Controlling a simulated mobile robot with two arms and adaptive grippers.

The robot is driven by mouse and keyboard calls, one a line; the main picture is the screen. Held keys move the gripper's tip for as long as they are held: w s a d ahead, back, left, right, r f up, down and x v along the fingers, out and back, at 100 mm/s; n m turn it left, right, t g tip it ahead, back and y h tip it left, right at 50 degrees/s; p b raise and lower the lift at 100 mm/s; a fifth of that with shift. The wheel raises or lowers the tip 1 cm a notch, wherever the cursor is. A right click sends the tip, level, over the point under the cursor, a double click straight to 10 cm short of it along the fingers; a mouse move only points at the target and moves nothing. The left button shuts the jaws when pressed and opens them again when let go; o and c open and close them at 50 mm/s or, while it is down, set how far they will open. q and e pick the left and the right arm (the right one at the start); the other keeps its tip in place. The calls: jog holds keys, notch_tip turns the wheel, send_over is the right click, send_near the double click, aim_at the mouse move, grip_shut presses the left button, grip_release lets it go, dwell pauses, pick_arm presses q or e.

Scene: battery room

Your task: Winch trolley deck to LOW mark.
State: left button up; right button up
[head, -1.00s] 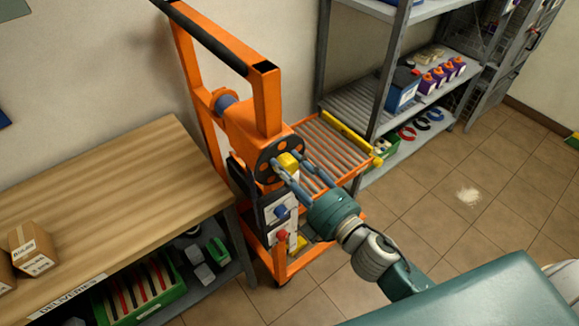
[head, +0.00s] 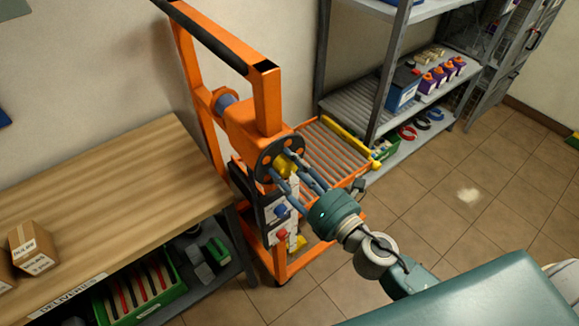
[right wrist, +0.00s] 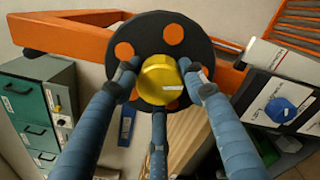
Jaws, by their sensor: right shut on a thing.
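The orange trolley (head: 265,100) stands against the wall, with a dark winch wheel (head: 268,160) with orange spots on its mast. A yellow knob (right wrist: 157,80) sticks out from the wheel. My right gripper (head: 289,172) has its blue fingers around this knob and is shut on it. The trolley's roller deck (head: 338,152) sits behind the wheel, level with the lower part of the grey shelving. A panel with a blue knob (head: 280,211) is below the wheel; it also shows in the right wrist view (right wrist: 279,109). I cannot make out a LOW mark. My left gripper is out of view.
A wooden bench (head: 110,215) with cardboard boxes (head: 32,248) is close on the trolley's left. The tiled floor (head: 450,230) on the right is open.

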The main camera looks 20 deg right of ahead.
jog(key=n, duration=0.4)
jog(key=shift+s+a+f+n, duration=0.15)
jog(key=shift+a+f+n, duration=0.05)
jog(key=shift+f+n, duration=0.2)
jog(key=n+p, duration=0.1)
jog(key=n, duration=0.2)
jog(key=shift+f+n, duration=0.1)
jog(key=shift+n, duration=0.2)
jog(key=n+p, duration=0.1)
jog(key=n, duration=0.3)
jog(key=shift+d, duration=0.1)
jog(key=shift+d+n+p, duration=0.1)
jog(key=shift+n+p, duration=0.45)
jog(key=shift+n, duration=1.65)
jog(key=o, duration=1)
jog(key=shift+o, duration=0.8)
jog(key=shift+w+d, duration=0.15)
jog(key=shift+w, duration=0.05)
